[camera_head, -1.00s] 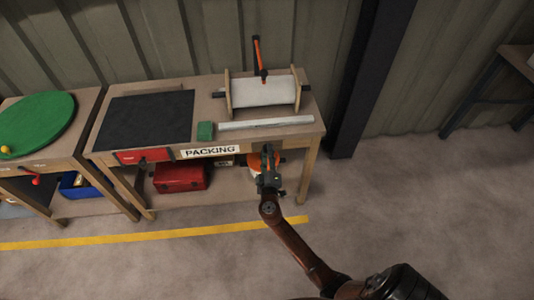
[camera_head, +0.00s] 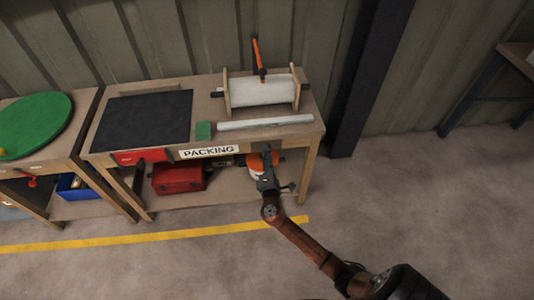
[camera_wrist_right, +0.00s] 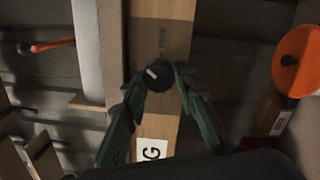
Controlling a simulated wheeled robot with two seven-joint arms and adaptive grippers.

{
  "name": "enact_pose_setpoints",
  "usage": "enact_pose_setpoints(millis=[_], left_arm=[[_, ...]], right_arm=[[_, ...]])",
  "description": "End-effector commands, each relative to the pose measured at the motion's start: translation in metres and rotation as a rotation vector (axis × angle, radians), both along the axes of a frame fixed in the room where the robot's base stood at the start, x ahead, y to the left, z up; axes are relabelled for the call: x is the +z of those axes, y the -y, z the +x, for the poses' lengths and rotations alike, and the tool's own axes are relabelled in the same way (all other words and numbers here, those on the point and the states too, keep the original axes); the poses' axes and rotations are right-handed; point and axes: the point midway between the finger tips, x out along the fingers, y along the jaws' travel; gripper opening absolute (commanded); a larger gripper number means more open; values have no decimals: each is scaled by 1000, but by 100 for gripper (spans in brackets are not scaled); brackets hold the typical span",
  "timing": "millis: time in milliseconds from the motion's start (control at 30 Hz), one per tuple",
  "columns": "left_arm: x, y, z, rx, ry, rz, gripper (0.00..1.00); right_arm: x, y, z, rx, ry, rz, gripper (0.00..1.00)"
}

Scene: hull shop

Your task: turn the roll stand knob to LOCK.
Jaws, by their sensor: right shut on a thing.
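The roll stand (camera_head: 235,93) holds a white roll at the back right of the packing bench (camera_head: 313,132). Its round dark knob (camera_wrist_right: 157,74) is on the bench's wooden front edge, with a pale mark on its face; faint lettering beside it is too small to read. My right gripper (camera_head: 266,152) is at the bench front, right of the PACKING label, and hides the knob in the head view. In the right wrist view the right gripper (camera_wrist_right: 160,80) has its two fingers closed on either side of the knob. My left gripper is not in view.
A long pale bar (camera_head: 265,123) and a green block (camera_head: 203,131) lie on the bench top. An orange disc-shaped thing (camera_head: 256,162) and a red box (camera_head: 178,178) are under it. A dark steel column (camera_head: 362,80) stands right of the bench. The floor in front is clear.

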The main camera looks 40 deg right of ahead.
Motion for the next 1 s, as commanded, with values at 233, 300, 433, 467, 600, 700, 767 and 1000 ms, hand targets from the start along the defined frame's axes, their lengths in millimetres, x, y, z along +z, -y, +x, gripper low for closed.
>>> enact_pose_setpoints(millis=[233,300,433,467,600,700,767,1000], left_arm=[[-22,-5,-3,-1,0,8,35],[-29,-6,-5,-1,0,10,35],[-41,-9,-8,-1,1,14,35],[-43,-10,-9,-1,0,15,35],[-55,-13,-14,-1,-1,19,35],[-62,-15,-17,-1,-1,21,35],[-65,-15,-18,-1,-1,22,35],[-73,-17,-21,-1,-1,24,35]], right_arm=[[0,0,-1,3,-124,-201,2],[0,-1,-1,3,-157,-253,2],[-1,0,-1,4,-214,-345,2],[-1,0,-1,4,-225,-364,2],[-1,-1,-1,5,-274,-442,2],[-2,0,-1,5,-301,-486,2],[-2,0,-1,5,-314,-508,2],[-3,0,-1,5,-346,-559,2]])
